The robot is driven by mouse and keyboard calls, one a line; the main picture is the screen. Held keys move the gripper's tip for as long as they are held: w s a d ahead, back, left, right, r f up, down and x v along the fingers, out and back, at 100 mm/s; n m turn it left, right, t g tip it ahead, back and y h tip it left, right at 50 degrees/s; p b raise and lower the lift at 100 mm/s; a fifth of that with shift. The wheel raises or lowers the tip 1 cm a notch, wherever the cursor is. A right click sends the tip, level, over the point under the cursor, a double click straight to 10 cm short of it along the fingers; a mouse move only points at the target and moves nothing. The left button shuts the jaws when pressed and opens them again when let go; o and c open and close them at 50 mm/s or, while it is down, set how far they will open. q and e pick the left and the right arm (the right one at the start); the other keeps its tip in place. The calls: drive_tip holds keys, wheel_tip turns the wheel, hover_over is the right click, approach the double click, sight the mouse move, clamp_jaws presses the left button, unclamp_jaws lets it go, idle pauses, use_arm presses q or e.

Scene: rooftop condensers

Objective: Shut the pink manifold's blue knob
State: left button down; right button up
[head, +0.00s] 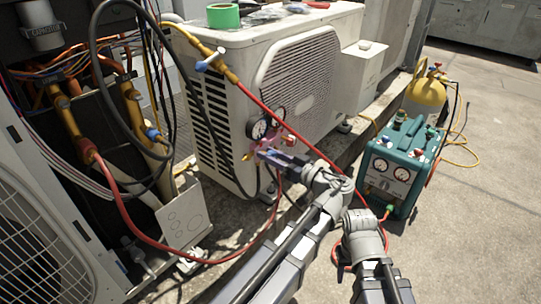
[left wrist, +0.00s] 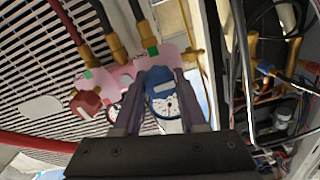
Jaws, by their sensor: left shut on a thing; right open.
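The pink manifold (head: 284,138) hangs at the front corner of the white condenser, with two dark round gauges (head: 264,126) above it. My left gripper (head: 264,153) is at the manifold. In the left wrist view the pink manifold (left wrist: 122,74) lies ahead, and the blue knob (left wrist: 158,82) sits between the two fingers of my left gripper (left wrist: 157,76), which are shut on it. A red knob (left wrist: 86,103) is at the manifold's other end, clear of the fingers. My right arm's wrist area shows low in the head view, but its fingers do not.
The white condenser (head: 240,45) stands behind the manifold, with green tape (head: 223,15) on top. A red hose (head: 140,238) loops at the front left. A teal recovery machine (head: 393,168) and yellow cylinder (head: 425,95) stand right. Open concrete lies at far right.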

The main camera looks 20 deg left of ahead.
use_arm(q)
drive_tip(key=shift+m, duration=2.2)
drive_tip(key=shift+c, duration=2.3)
unclamp_jaws()
drive_tip(key=shift+d, duration=0.1)
